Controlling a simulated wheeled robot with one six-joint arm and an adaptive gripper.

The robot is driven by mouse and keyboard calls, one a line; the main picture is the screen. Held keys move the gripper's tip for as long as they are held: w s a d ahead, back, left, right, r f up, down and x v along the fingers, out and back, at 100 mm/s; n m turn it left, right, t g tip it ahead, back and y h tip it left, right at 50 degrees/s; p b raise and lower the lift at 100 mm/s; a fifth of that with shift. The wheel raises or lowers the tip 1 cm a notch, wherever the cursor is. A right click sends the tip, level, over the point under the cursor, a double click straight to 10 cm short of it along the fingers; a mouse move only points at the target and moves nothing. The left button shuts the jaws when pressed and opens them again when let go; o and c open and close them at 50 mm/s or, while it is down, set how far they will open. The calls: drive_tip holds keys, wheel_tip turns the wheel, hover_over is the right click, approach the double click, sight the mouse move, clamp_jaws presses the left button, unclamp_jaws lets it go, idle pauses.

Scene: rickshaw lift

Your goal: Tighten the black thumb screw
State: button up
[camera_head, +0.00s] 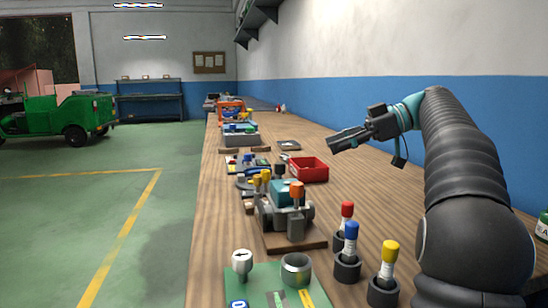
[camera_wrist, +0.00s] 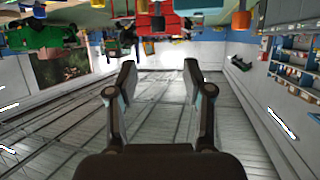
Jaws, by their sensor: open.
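A fixture on a wooden board (camera_head: 285,216) stands on the bench in the head view, with several knob-topped screws. A dark knob (camera_head: 280,169) at its back looks like the black thumb screw; it is small and its stem is partly hidden. Beside it are yellow knobs (camera_head: 257,181) and an orange knob (camera_head: 297,190). My gripper (camera_head: 336,143) is raised above the bench, behind and right of the fixture, pointing left. It holds nothing. In the wrist view my gripper (camera_wrist: 160,76) has its two fingers apart, with nothing between them.
Red, blue and yellow-capped pieces (camera_head: 351,240) stand in dark holders at front right. A green board (camera_head: 275,285) with a white knob and metal ring lies in front. A red tray (camera_head: 307,169) sits behind the fixture. The blue-and-white wall runs along the right.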

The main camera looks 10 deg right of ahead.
sight(282, 163)
drive_tip(key=x, duration=1.3)
drive_tip(key=shift+w+a+f+b, duration=0.15)
drive_tip(key=shift+a+f+b, duration=0.05)
drive_tip(key=shift+a+b, duration=0.2)
clamp_jaws()
